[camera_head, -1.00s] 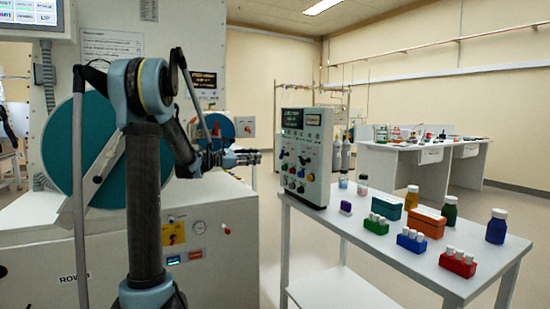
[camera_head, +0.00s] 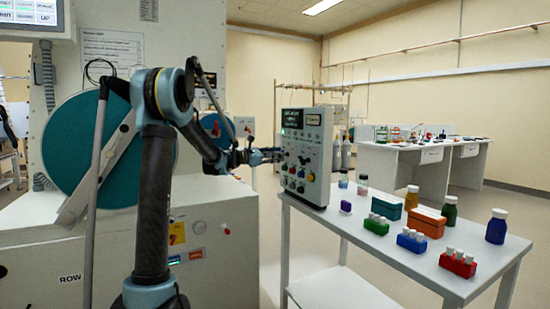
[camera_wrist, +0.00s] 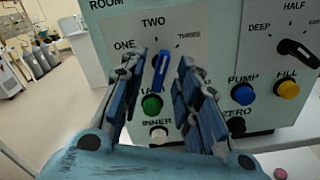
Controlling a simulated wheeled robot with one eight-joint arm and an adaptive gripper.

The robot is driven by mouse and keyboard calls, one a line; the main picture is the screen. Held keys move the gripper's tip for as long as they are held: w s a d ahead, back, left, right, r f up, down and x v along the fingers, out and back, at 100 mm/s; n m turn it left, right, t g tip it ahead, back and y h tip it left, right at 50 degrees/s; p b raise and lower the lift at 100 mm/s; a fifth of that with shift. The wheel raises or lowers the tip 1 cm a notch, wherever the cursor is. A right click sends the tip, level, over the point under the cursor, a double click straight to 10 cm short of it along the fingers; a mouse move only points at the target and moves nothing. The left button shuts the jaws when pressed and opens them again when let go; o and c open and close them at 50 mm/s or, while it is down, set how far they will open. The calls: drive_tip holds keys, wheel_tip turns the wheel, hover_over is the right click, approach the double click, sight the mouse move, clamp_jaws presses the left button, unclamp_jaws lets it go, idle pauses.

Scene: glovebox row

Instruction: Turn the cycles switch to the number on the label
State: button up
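The control panel (camera_head: 304,150) stands upright at the back left corner of the white table. In the wrist view, a switch with a blue pointer (camera_wrist: 160,66) sits on the panel face among the words ONE, TWO and THREE. Its pointer stands nearly upright, toward TWO. My gripper (camera_wrist: 164,66) is open, with one finger on each side of this switch. I cannot tell whether the fingers touch it. In the head view my gripper (camera_head: 270,156) is close to the panel's front. A small pale label (camera_head: 313,120) shows at the panel's upper right; its text is too small to read.
Near the switch are a green button (camera_wrist: 152,105), a blue PUMP button (camera_wrist: 243,94), a yellow FILL button (camera_wrist: 287,89) and a black DEEP/HALF switch (camera_wrist: 298,52). Vial racks, boxes and bottles stand on the white table (camera_head: 395,254) to the right.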

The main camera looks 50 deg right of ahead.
drive_tip(key=shift+d, duration=0.1)
clamp_jaws()
drive_tip(key=shift+n, duration=0.4)
drive_tip(key=shift+w+n, duration=0.2)
drive_tip(key=shift+n, duration=3.3)
drive_tip(key=shift+r, duration=0.1)
